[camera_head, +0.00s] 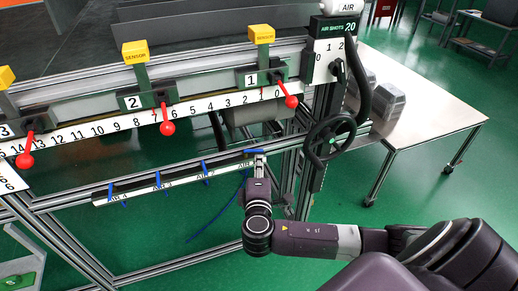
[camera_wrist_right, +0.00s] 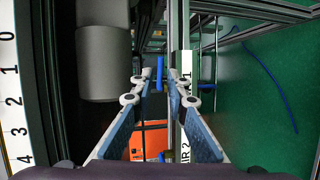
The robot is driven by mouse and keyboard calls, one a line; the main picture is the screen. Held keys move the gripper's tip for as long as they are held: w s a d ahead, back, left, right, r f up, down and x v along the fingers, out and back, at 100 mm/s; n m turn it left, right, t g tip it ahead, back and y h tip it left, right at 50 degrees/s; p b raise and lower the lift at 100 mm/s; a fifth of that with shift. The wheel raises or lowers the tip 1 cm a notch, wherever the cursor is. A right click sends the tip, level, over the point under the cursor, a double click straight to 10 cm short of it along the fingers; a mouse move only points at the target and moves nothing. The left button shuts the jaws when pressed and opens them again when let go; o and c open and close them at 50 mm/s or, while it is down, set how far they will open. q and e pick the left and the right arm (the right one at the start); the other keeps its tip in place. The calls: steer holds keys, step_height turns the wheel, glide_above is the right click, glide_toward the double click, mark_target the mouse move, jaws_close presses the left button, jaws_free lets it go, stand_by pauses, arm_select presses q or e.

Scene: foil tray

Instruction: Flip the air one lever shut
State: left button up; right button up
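The air one lever is the blue handle (camera_head: 251,152) at the right end of the labelled rail (camera_head: 140,187) in the head view, partly hidden by my right gripper (camera_head: 258,172). In the right wrist view, blue parts (camera_wrist_right: 206,86) show beside the AIR 1 label and between the fingertips. My right gripper (camera_wrist_right: 160,76) is open there, its two fingers spread around the lever's area with the rail running past. Contact with the lever cannot be told. My left gripper is not in view.
Several other blue levers (camera_head: 206,171) line the rail to the left. Above are a numbered scale (camera_head: 190,108) and red-knobbed handles (camera_head: 167,128). A black handwheel (camera_head: 331,139) and frame post stand close right of my gripper. A table (camera_head: 425,115) lies beyond.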

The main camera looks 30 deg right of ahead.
mark_target(261, 151)
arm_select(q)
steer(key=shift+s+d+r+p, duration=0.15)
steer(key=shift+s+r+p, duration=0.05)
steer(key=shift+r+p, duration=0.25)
arm_select(e)
steer(key=x, duration=0.7)
steer(key=shift+s, duration=0.1)
jaws_close()
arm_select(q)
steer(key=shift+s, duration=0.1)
arm_select(e)
steer(key=shift+d, duration=0.1)
steer(key=n+t+y+b, duration=0.1)
steer(key=y, duration=0.1)
steer(key=w+d+n+t+y+b, duration=0.1)
steer(key=n+y, duration=0.1)
steer(key=shift+w+d+f+n, duration=0.1)
steer(key=shift+d+f+n, duration=0.1)
steer(key=shift+n, duration=0.1)
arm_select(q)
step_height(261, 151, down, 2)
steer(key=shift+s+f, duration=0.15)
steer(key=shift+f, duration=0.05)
arm_select(e)
steer(key=shift+w+a+r+n+y, duration=0.15)
steer(key=shift+n+y, duration=0.25)
steer(key=shift+y, duration=0.4)
